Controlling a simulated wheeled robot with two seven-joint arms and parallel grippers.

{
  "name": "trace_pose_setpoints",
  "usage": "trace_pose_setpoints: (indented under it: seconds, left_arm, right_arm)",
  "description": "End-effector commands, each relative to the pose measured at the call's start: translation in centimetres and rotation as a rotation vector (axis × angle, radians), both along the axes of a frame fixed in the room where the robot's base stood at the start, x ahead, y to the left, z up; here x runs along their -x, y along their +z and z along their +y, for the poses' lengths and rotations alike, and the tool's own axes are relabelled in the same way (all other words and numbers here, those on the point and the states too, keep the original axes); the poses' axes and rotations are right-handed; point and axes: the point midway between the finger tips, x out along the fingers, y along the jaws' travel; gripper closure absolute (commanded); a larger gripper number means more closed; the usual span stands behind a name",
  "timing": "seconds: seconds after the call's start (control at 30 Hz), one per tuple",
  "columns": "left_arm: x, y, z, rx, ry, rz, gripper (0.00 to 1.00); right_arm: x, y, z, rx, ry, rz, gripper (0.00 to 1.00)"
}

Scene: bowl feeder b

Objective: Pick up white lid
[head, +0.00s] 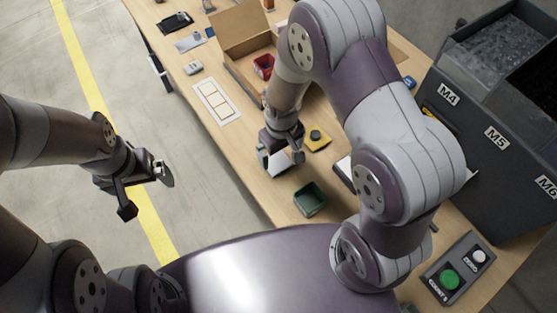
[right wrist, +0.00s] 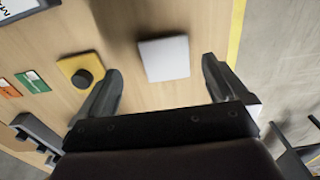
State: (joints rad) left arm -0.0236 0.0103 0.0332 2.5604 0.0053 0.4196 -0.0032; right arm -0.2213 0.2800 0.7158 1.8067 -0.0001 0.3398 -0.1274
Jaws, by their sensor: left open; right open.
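The white lid (right wrist: 165,58) is a flat square lying on the wooden table in the right wrist view. It shows between and beyond the two fingertips of my right gripper (right wrist: 162,72), which is open and empty. In the head view the lid (head: 281,169) is partly hidden under my right gripper (head: 282,157), which is over it near the table's left edge. I cannot tell the exact height of the gripper above it. My left gripper (head: 146,192) is open and empty, out over the floor left of the table.
A dark green bin (head: 310,199) stands close to the lid. A yellow block with a black knob (head: 318,138) lies beside it. A cardboard box (head: 245,44) holds a red item (head: 263,66). A button panel (head: 454,268) and dark labelled bins (head: 480,140) stand at right.

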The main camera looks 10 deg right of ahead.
Motion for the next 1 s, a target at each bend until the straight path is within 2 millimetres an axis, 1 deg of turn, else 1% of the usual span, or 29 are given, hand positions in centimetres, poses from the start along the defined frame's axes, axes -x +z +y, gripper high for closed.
trace_pose_setpoints:
  seconds: [0.07,0.2,0.3,0.37,0.53,0.57,0.6,0.67,0.7,0.73,1.0]
  left_arm:
    - [0.0,0.3,0.0,0.000,0.000,0.000,0.02]
    - [0.0,0.8,0.0,0.000,0.001,0.000,0.02]
    - [0.0,0.8,0.0,0.000,0.001,0.000,0.02]
    - [0.0,0.8,0.0,0.000,0.001,0.000,0.02]
    - [0.0,0.8,0.0,0.000,0.000,0.000,0.02]
    - [0.0,0.8,0.0,0.000,0.000,0.000,0.02]
    - [0.0,0.8,0.0,0.000,0.000,0.000,0.02]
    - [0.0,0.8,0.0,0.000,0.000,0.000,0.02]
    - [0.0,0.8,0.0,0.000,0.000,0.000,0.02]
    - [0.0,0.8,0.0,0.000,0.000,0.000,0.02]
    - [0.0,0.8,0.0,0.000,0.000,0.000,0.02]
  right_arm:
    - [0.1,-1.0,0.1,0.001,0.001,0.003,0.00]
    - [0.2,-3.7,0.3,0.001,0.000,0.003,0.00]
    - [0.2,-5.0,0.3,0.000,0.000,0.001,0.00]
    - [0.2,-5.3,0.3,0.000,0.000,0.000,0.00]
    - [0.1,-5.3,0.3,0.000,-0.001,-0.001,0.00]
    - [0.1,-5.3,0.3,0.000,-0.001,-0.001,0.06]
    - [0.1,-5.3,0.3,0.000,-0.001,-0.001,0.20]
    - [0.1,-5.3,0.3,0.000,-0.001,-0.001,0.39]
    - [0.1,-5.3,0.3,0.000,-0.001,-0.001,0.52]
    - [0.1,-5.3,0.3,0.000,-0.001,-0.001,0.55]
    - [0.1,-5.2,0.3,0.000,-0.001,-0.001,0.56]
